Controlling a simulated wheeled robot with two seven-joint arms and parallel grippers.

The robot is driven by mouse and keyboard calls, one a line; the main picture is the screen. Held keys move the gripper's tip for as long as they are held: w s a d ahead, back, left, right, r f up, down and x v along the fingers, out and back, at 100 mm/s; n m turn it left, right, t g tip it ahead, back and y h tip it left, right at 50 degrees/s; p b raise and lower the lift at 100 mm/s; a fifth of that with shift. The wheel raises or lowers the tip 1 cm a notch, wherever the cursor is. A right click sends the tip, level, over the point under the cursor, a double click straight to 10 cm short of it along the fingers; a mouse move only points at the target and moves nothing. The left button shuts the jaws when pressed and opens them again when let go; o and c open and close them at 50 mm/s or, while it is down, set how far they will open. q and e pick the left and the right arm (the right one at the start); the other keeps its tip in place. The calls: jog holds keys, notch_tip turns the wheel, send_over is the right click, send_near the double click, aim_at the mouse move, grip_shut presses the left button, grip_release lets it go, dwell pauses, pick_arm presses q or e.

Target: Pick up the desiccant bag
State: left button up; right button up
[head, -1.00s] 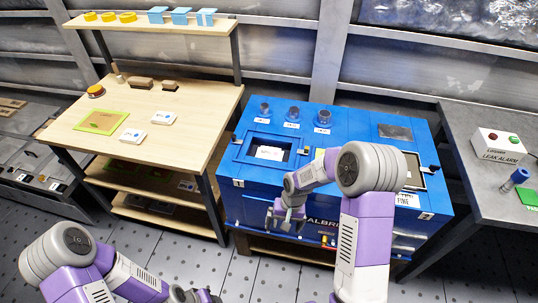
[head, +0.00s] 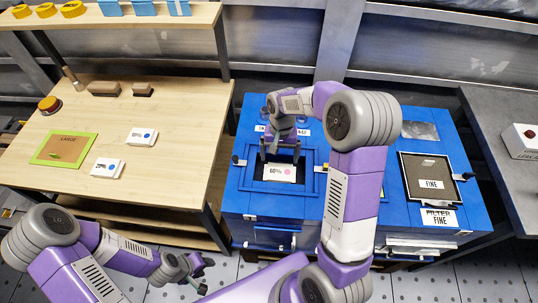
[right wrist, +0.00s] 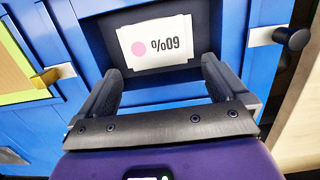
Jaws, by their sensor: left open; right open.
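A white desiccant bag (head: 279,172) marked 60% with a pink dot lies in a square recess of the blue machine (head: 232,202). It also shows in the right wrist view (right wrist: 155,42), upside down, just beyond the fingertips. My right gripper (head: 281,157) is open over the recess, its fingers spread and nothing between them. It also shows in the right wrist view (right wrist: 160,72). I cannot tell whether the fingers touch the bag. My left gripper (head: 200,277) is open and empty, low in front of the bench.
Two white bags with blue dots (head: 142,136) (head: 107,168) lie on the wooden bench (head: 175,110), beside a green-framed panel (head: 62,148). A dark filter (head: 430,175) marked FINE sits right in the machine.

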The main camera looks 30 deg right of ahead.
aim_at(280, 171)
jog(key=f, duration=0.1)
jog(key=s+f+b, duration=0.1)
jog(key=f, duration=0.1)
jog(key=shift+s+a, duration=0.1)
jog(key=f, duration=0.1)
jog(key=f+b, duration=0.1)
jog(key=f, duration=0.2)
jog(key=shift+s+a+f+b, duration=0.1)
jog(key=shift+s+b, duration=0.15)
jog(key=shift+b, duration=0.15)
jog(key=c, duration=0.8)
